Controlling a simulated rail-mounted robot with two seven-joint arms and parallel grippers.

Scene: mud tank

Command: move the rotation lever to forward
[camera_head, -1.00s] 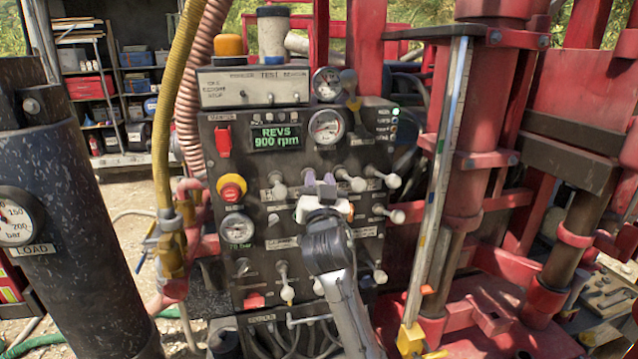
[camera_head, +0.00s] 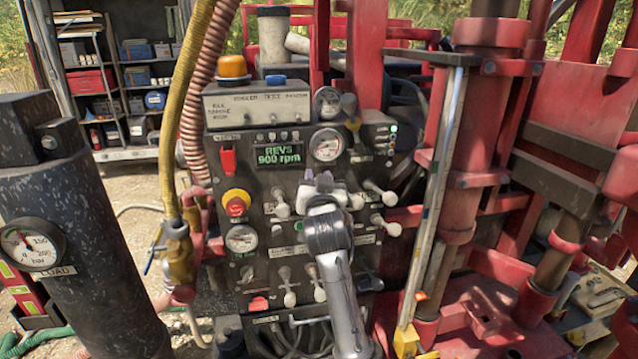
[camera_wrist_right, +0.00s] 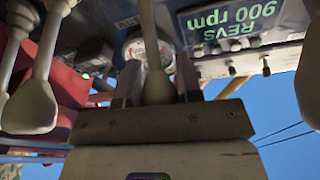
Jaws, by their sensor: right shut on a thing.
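The control panel (camera_head: 222,262) of the machine carries several levers with pale knobs. My right gripper (camera_head: 323,180) is in front of its upper lever row, below the green display. In the right wrist view the fingers of my right gripper (camera_wrist_right: 159,86) are shut on the pale knob of one lever (camera_wrist_right: 157,88), one finger on each side. In the head view my gripper hides that lever and its label, so I cannot read whether it is the rotation one. My left gripper is not in view.
Neighbouring levers stand close on both sides, one at the left (camera_head: 281,205) and one at the right (camera_head: 380,192). The display (camera_head: 278,155) reads REVS 900 rpm. A dark cylinder (camera_head: 85,275) stands at the left.

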